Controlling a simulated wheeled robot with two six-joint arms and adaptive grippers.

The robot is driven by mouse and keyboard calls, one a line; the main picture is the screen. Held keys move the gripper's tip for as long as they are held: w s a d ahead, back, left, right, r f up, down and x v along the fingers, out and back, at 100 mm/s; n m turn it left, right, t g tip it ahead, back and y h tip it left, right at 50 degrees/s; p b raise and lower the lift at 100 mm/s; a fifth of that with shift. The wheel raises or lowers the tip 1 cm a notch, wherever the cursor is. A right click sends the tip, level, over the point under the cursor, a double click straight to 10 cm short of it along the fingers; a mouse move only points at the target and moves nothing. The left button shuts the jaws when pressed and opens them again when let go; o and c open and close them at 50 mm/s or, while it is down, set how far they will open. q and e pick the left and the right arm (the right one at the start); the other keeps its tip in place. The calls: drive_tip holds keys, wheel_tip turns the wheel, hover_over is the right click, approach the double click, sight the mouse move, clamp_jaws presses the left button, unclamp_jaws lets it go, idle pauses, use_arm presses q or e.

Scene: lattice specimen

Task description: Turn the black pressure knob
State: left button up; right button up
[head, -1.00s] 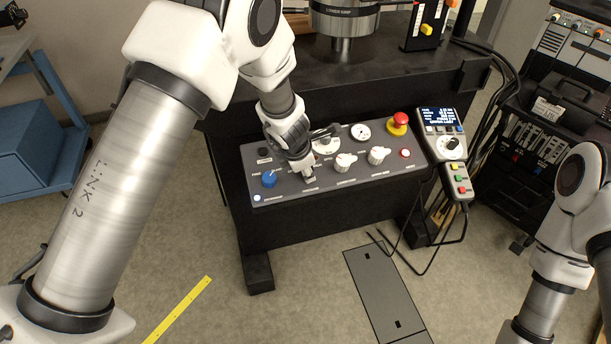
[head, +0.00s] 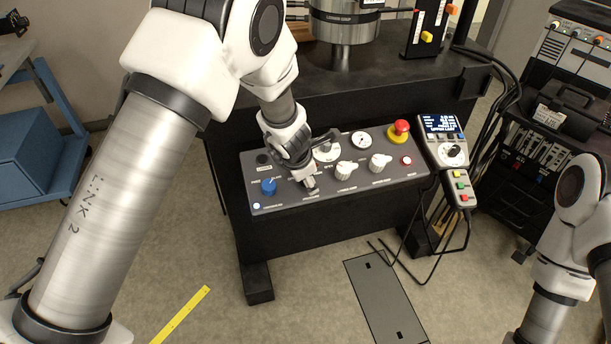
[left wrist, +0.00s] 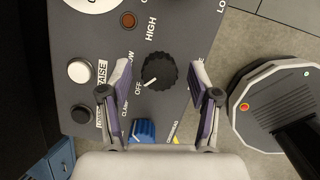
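The black knob (left wrist: 160,71) shows in the left wrist view, round and ridged, with its white pointer line towards the OFF label. My left gripper (left wrist: 160,66) is open, with one finger on each side of the knob and visible gaps between. Whether the fingertips are down level with the knob I cannot tell. My right gripper is out of view; only my right arm shows at the right.
A blue knob (head: 268,186) is left of the gripper, also seen in the left wrist view (left wrist: 143,131). White knobs (head: 346,170), a red emergency button (head: 401,126) and a handheld pendant (head: 447,149) are to the right. Floor in front is mostly clear.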

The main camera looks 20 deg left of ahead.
use_arm(q)
drive_tip(key=v, duration=1.2)
